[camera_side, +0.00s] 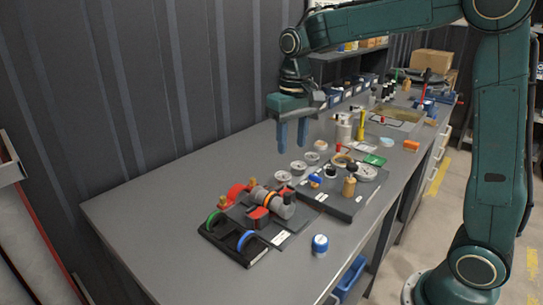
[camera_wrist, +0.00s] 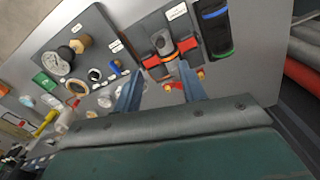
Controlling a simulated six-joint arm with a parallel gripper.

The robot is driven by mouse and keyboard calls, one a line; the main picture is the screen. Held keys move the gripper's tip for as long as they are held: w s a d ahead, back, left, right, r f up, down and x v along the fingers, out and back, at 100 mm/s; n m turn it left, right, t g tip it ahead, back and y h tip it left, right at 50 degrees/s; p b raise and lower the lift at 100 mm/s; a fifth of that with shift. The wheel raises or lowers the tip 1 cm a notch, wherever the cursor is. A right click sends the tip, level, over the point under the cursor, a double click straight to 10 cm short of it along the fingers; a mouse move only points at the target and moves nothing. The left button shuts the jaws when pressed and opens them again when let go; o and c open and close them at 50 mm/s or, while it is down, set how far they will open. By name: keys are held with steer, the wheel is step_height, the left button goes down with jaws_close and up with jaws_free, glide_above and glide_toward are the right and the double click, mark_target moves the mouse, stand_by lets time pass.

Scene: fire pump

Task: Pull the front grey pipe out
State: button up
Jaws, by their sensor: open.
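The fire pump (camera_side: 262,196) sits on a dark base plate near the table's front left, with red parts, an orange ring and brass-coloured ends. A grey pipe piece (camera_side: 286,208) shows at its right end. In the wrist view, a grey pipe piece (camera_wrist: 160,42) shows between the red parts, just beyond the fingertips. I cannot tell for certain which grey piece is the front pipe. My gripper (camera_side: 292,148) points down, open and empty, well above the table and behind the pump. Its two blue fingers (camera_wrist: 160,72) stand apart in the wrist view.
A black holder (camera_side: 240,258) with a green ring (camera_side: 213,218) and a blue ring (camera_side: 245,240) lies left of the pump. A dark board (camera_side: 345,207) with gauges and knobs lies to the right. A blue-white cap (camera_side: 320,244) stands in front. The table's left part is clear.

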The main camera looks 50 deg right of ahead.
mark_target(287, 194)
steer(key=shift+w+d+f, duration=0.1)
steer(key=shift+w+f, duration=0.25)
steer(key=shift+w, duration=0.15)
step_height(287, 194, down, 14)
steer(key=shift+r, duration=0.1)
stand_by(0.6)
steer(key=shift+c, duration=0.2)
jaws_close()
